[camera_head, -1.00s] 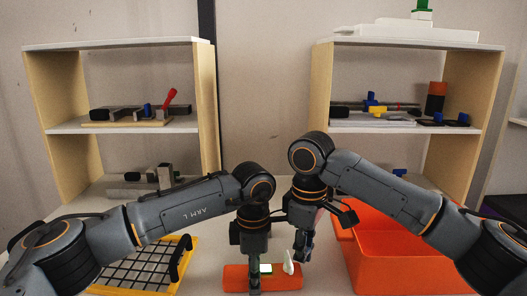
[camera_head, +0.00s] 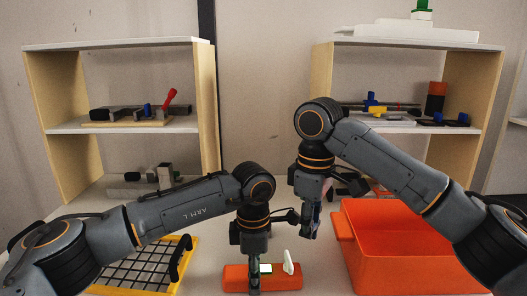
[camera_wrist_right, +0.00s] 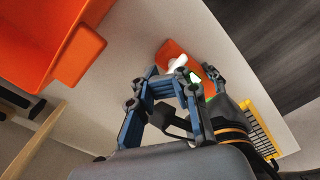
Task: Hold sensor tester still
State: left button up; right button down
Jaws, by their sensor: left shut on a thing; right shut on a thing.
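The sensor tester (camera_head: 285,279) is a long orange block low in the middle of the head view. It carries a small white and green part and an upright white lever (camera_head: 288,262). My left gripper (camera_head: 254,282) points down at its left half and is shut on it; its fingertips are partly hidden. The tester also shows in the right wrist view (camera_wrist_right: 172,50), beyond my right fingers. My right gripper (camera_head: 312,228) is above and to the right of the tester, apart from it. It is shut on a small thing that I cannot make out.
A large orange bin (camera_head: 405,240) stands to the right of the tester. A yellow-framed tray with a dark grid (camera_head: 187,262) lies to the left. Two wooden shelves (camera_head: 60,130) (camera_head: 490,100) with tools stand at the back. Some white table shows between them.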

send_over(299, 278)
jog(key=s, duration=0.1)
jog(key=shift+s+d+f, duration=0.1)
jog(key=shift+d+f, duration=0.05)
jog(key=shift+f, duration=1.35)
jog(key=shift+d+f, duration=0.1)
jog(key=shift+f, duration=1.4)
jog(key=shift+w+a, duration=0.35)
jog(key=shift+w, duration=0.15)
jog(key=shift+w+d, duration=0.15)
jog(key=shift+w+d, duration=0.25)
jog(key=shift+w, duration=0.05)
jog(key=shift+w+d, duration=0.15)
jog(key=shift+w, duration=0.15)
jog(key=shift+w+d, duration=0.1)
jog(key=shift+w, duration=0.25)
